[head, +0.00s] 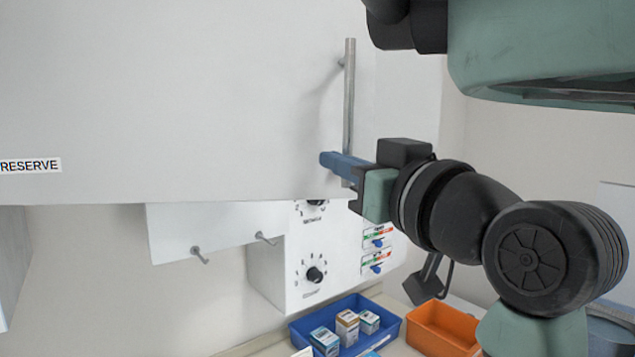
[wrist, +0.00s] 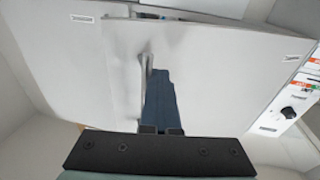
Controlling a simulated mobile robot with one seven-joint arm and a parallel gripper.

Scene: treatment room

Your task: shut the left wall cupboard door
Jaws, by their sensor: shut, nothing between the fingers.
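A large white cupboard door (head: 190,95) with a "RESERVE" label at its lower left fills the upper left of the head view. I take it for the left door; how far it stands open is hard to judge. Its upright metal bar handle (head: 349,95) is near its right side. My gripper (head: 325,160) has its blue fingers shut and empty, pointing left across the handle's lower end. Whether they touch the handle or door is unclear. In the wrist view, the fingers (wrist: 160,95) lie before a white panel, beside the handle (wrist: 146,75).
Below the door are a white panel with hooks (head: 215,232) and a white box with dials (head: 290,265). A blue bin (head: 300,335) with small cartons and an orange bin (head: 440,325) stand on the counter beneath my arm.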

